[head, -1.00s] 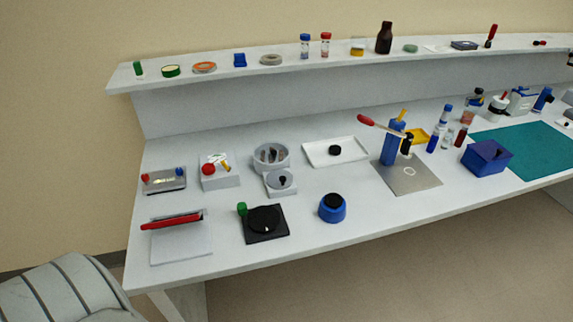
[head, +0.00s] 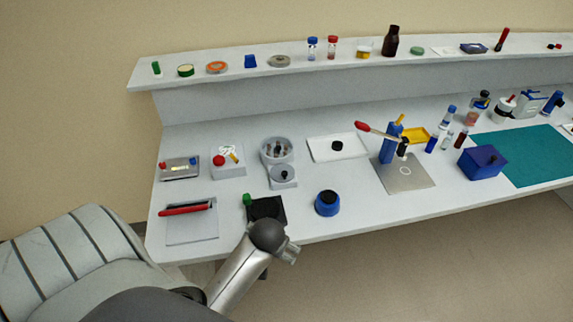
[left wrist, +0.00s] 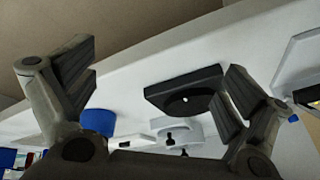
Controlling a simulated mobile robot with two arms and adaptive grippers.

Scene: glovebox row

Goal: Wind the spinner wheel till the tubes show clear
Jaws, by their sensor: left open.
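The grey spinner stands on the bench in the head view. Its round bowl (head: 277,148) holds several dark-looking tubes; whether they are clear is too small to tell. In front of the bowl is its wheel (head: 283,175) with a black knob. The wheel also shows in the left wrist view (left wrist: 196,137), beyond a black plate and between my fingers in the picture. My left gripper (left wrist: 155,88) is open and empty, apart from the spinner. In the head view my left arm reaches the bench's front edge, and its fingers are hidden there. My right gripper is not in view.
The black plate with a disc and green knob (head: 248,199) lies between my arm and the spinner. A blue round pot (head: 327,203) stands to the right, a pad with a red handle (head: 187,209) to the left. A white tray (head: 322,152) lies behind right.

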